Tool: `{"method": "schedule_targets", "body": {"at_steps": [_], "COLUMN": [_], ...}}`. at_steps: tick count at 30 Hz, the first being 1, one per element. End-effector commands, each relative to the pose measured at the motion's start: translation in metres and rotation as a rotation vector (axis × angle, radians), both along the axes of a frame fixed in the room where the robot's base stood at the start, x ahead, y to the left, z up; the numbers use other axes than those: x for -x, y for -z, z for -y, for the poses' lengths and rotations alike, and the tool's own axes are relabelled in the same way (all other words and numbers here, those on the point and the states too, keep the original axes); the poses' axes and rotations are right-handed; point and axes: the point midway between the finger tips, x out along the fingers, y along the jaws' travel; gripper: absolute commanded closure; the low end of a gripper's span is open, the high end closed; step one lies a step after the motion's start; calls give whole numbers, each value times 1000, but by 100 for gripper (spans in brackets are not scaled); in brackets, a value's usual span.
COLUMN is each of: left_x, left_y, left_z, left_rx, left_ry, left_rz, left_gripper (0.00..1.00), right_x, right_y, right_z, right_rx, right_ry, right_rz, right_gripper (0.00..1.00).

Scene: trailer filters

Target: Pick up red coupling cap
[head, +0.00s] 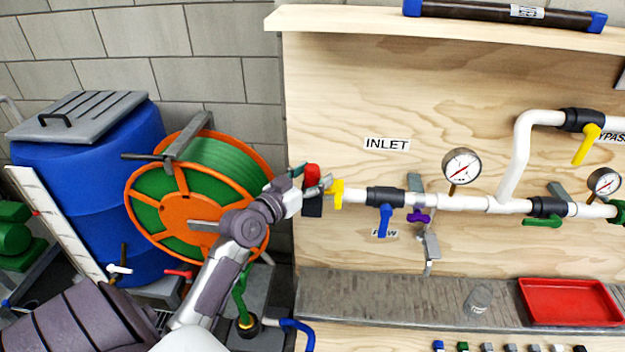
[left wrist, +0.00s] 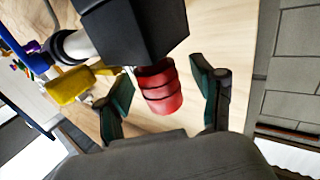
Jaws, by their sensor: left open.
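The red coupling cap (head: 312,174) sits at the left end of the white inlet pipe, by a black block (head: 312,204). In the left wrist view the ribbed red cap (left wrist: 160,92) shows just under the black block (left wrist: 140,35). My left gripper (head: 312,187) is at the cap in the head view. In the left wrist view my left gripper (left wrist: 165,95) is open, with one finger on each side of the cap and a visible gap to the right finger. Contact with the left finger is hard to tell. My right gripper is not in view.
A yellow handle (head: 336,193) stands close right of the cap, and a blue valve handle (head: 385,220) hangs further along the pipe. An orange hose reel (head: 185,209) is left of my arm. A red tray (head: 568,302) lies on the grey ledge.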

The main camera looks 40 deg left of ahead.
Motion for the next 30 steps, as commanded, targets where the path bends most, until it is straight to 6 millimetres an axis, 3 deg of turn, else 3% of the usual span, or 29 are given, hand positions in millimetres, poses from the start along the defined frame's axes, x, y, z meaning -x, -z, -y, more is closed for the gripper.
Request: {"method": "schedule_targets", "body": {"at_steps": [3,15,23,30], "left_x": [0,1,0,0], "left_y": [0,0,-4,-46], "left_z": [0,0,0,0], "left_rx": [0,0,-1,-5], "left_ry": [0,0,1,1], "left_rz": [0,1,3,9], "left_gripper": [34,98,98,98], "right_x": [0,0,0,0], "right_y": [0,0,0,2], "right_z": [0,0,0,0], "right_rx": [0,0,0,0], "right_ry": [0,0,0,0], "right_rz": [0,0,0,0], "right_gripper": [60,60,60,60]}}
